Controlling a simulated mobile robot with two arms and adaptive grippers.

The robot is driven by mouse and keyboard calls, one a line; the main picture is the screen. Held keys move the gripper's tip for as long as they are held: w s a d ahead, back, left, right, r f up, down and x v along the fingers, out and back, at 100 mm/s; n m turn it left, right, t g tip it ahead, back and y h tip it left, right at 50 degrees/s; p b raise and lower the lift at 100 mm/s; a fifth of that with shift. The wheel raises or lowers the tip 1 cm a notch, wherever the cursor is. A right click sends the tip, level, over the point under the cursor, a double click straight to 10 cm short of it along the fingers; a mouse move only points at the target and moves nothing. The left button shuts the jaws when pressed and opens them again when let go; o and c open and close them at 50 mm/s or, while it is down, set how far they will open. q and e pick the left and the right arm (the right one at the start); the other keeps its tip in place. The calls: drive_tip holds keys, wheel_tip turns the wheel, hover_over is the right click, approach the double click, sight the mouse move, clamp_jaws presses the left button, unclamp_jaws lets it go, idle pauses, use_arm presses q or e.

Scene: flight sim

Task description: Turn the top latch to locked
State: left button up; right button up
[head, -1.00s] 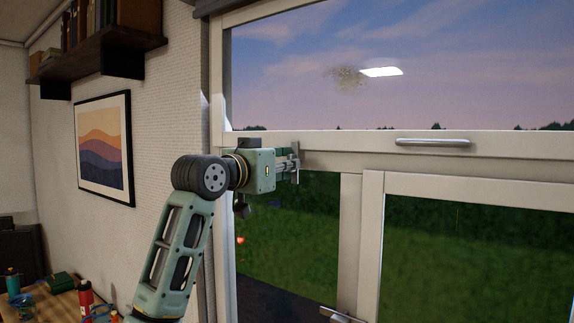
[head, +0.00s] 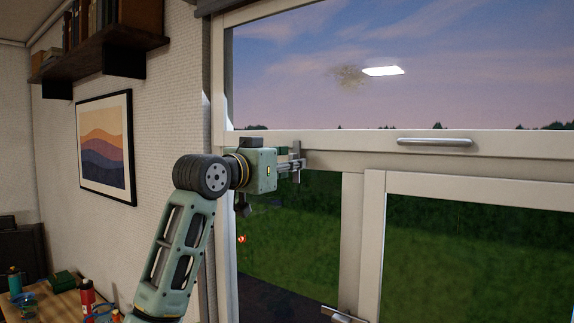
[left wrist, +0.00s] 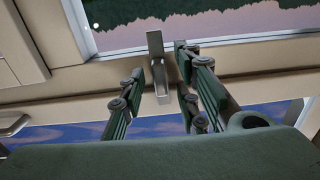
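The top latch (left wrist: 156,45) is a small grey metal piece on the window frame, seen in the left wrist view with its lever between my fingers. In the head view it is a small metal part (head: 297,147) at the left of the cross rail, partly hidden by my gripper. My left gripper (left wrist: 160,70) is open, with one green finger on each side of the latch. In the head view the left gripper (head: 292,164) is at the rail, pointing right. Contact between fingers and latch cannot be told. My right gripper is not in view.
A horizontal handle (head: 434,142) is on the rail to the right. Another metal latch (head: 341,315) shows low on the window frame. A dark shelf (head: 100,55) and a framed picture (head: 105,148) are on the left wall. A cluttered wooden table (head: 55,308) is at lower left.

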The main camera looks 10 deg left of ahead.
use_arm(q)
drive_tip(key=shift+s, duration=0.15)
drive_tip(key=v, duration=1.1)
drive_tip(key=shift+s+a, duration=0.2)
drive_tip(key=shift+s, duration=0.15)
